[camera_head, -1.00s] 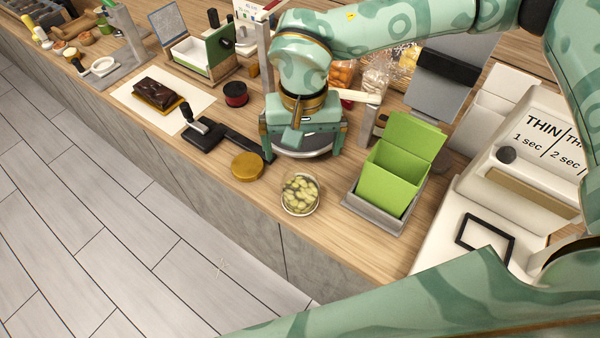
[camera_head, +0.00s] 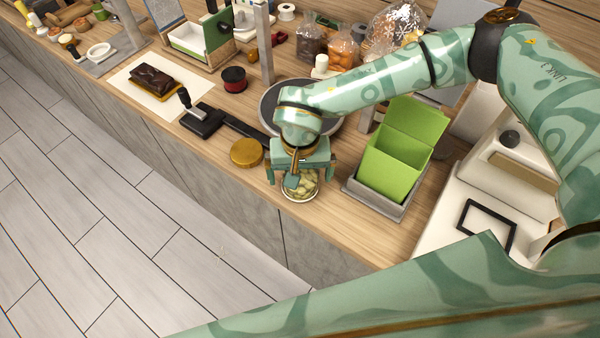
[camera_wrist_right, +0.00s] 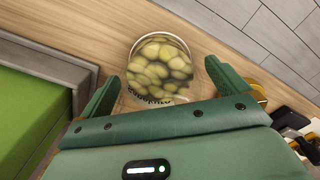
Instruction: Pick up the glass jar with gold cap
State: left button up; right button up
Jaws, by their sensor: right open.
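A glass jar (camera_head: 300,194) of green olives stands near the counter's front edge in the head view, partly hidden by my right gripper. It also shows in the right wrist view (camera_wrist_right: 160,66), with no gold cap visible on it. A round gold cap (camera_head: 246,152) is on the counter just left of the jar; I cannot tell whether glass is under it. My right gripper (camera_head: 300,178) is open above the jar. In the right wrist view its fingers (camera_wrist_right: 161,80) are on either side of the jar's near part, with gaps visible. My left gripper is not in view.
A green open box (camera_head: 391,170) in a grey tray (camera_head: 378,207) stands right of the jar. The front edge of the counter is close to the jar.

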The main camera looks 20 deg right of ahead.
jog(key=c, duration=1.2)
jog(key=shift+o, duration=0.2)
jog(key=shift+r, duration=0.2)
jog(key=shift+r, duration=0.45)
jog(key=s+a+r, duration=0.8)
jog(key=a+r, duration=0.3)
jog(key=shift+a+r, duration=0.25)
jog(key=shift+r, duration=0.15)
